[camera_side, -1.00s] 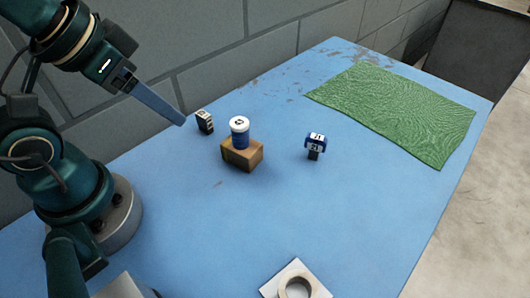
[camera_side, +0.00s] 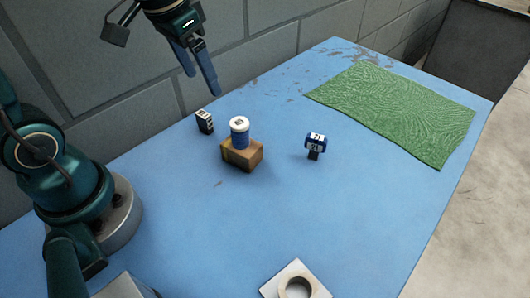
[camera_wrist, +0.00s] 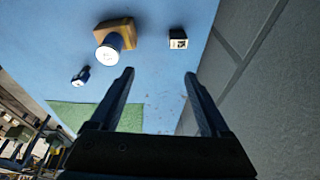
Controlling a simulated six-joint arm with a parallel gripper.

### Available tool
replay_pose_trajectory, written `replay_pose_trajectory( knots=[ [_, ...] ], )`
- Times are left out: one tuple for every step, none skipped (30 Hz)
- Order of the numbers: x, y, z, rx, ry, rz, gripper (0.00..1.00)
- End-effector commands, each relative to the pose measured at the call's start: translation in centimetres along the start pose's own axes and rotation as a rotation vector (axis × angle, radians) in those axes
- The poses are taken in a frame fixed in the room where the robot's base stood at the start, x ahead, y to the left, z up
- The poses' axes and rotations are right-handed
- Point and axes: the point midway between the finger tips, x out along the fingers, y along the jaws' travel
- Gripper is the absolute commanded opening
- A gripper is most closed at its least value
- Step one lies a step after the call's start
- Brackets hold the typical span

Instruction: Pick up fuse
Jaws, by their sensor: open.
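The fuse (camera_side: 314,146) appears to be the small blue piece with white markings and a dark lower part. It stands on the blue table, right of the centre in the side view, and shows small at left in the wrist view (camera_wrist: 81,76). My gripper (camera_side: 201,97) is open and empty, high above the table's back left. It is well to the left of the fuse and apart from everything. In the wrist view both fingers (camera_wrist: 159,73) are spread, with bare table between the tips.
A blue and white tub (camera_side: 240,138) sits on a brown block (camera_side: 242,155), left of the fuse. A small black box (camera_side: 204,122) stands behind it. A green cloth (camera_side: 400,115) lies at the back right. A block wall (camera_side: 300,50) runs behind.

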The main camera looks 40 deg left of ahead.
Motion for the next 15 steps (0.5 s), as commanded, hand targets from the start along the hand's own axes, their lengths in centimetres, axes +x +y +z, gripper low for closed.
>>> replay_pose_trajectory(
  knots=[
    [1.4, -0.7, -0.3, -0.015, -0.044, 0.003, 0.80],
    [2.1, -1.1, -0.5, -0.023, -0.065, 0.005, 0.80],
    [3.0, -1.5, -0.6, -0.032, -0.093, 0.008, 0.80],
    [3.7, -1.9, -0.6, -0.040, -0.113, 0.011, 0.80],
    [4.3, -2.2, -0.6, -0.048, -0.132, 0.014, 0.80],
    [5.1, -2.5, -0.6, -0.059, -0.156, 0.018, 0.80],
    [5.7, -2.8, -0.5, -0.067, -0.172, 0.020, 0.80],
    [6.2, -3.0, -0.3, -0.075, -0.188, 0.023, 0.80],
    [6.8, -3.2, -0.1, -0.084, -0.207, 0.027, 0.80],
    [7.2, -3.3, 0.0, -0.091, -0.220, 0.030, 0.80],
    [7.5, -3.4, 0.2, -0.096, -0.230, 0.032, 0.80],
    [7.8, -3.5, 0.5, -0.102, -0.244, 0.035, 0.80],
    [8.0, -3.5, 0.6, -0.105, -0.251, 0.036, 0.80],
    [8.2, -3.5, 0.8, -0.107, -0.257, 0.038, 0.80],
    [8.5, -3.6, 1.0, -0.110, -0.263, 0.039, 0.80]
  ],
)
